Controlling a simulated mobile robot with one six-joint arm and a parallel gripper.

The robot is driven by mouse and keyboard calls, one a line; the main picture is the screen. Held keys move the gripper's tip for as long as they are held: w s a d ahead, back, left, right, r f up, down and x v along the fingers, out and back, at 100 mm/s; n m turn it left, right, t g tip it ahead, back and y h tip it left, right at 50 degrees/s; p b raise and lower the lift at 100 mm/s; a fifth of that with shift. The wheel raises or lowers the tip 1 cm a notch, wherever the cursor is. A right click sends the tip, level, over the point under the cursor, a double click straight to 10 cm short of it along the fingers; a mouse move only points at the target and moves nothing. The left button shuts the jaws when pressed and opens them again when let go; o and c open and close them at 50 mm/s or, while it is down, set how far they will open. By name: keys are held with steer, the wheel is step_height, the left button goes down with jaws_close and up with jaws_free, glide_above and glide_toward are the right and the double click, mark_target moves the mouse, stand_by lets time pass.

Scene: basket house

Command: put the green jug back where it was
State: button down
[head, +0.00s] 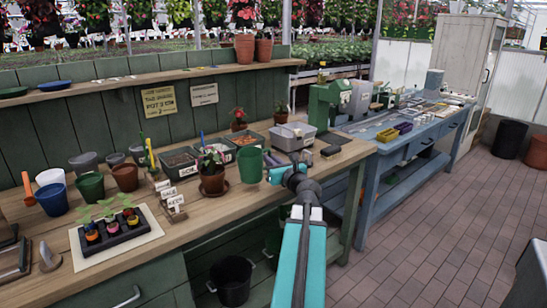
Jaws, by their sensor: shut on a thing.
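The green jug (250,166) is upright over the wooden potting bench (225,212), just right of a small potted plant. My gripper (274,172) reaches in from the lower right and is shut on the jug at its right side. The fingertips are small and partly hidden against the jug. I cannot tell whether the jug's base touches the bench or hangs slightly above it.
Soil trays (180,161) and a grey tub (292,136) stand behind. A green pot (91,187) and blue pot (53,199) are at left. Bench surface in front is bare.

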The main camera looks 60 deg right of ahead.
steer(key=shift+w+d+f, duration=0.15)
steer(key=shift+w+d, duration=0.45)
steer(key=shift+d, duration=0.8)
steer(key=shift+w+d+f, duration=0.1)
steer(key=shift+w+d, duration=0.5)
steer(key=shift+d, duration=0.8)
steer(key=shift+w+d+f, duration=0.15)
steer(key=shift+w+d, duration=0.45)
steer(key=shift+d, duration=0.8)
steer(key=shift+f, duration=0.1)
steer(key=shift+f, duration=1.65)
steer(key=shift+f+b, duration=0.2)
steer(key=shift+b, duration=0.15)
steer(key=c, duration=1.8)
jaws_free()
steer(key=shift+c, duration=0.2)
steer(key=shift+r, duration=0.25)
steer(key=v, duration=1)
steer(key=shift+s+a, duration=0.2)
steer(key=shift+v, duration=0.8)
steer(key=shift+s+d, duration=0.1)
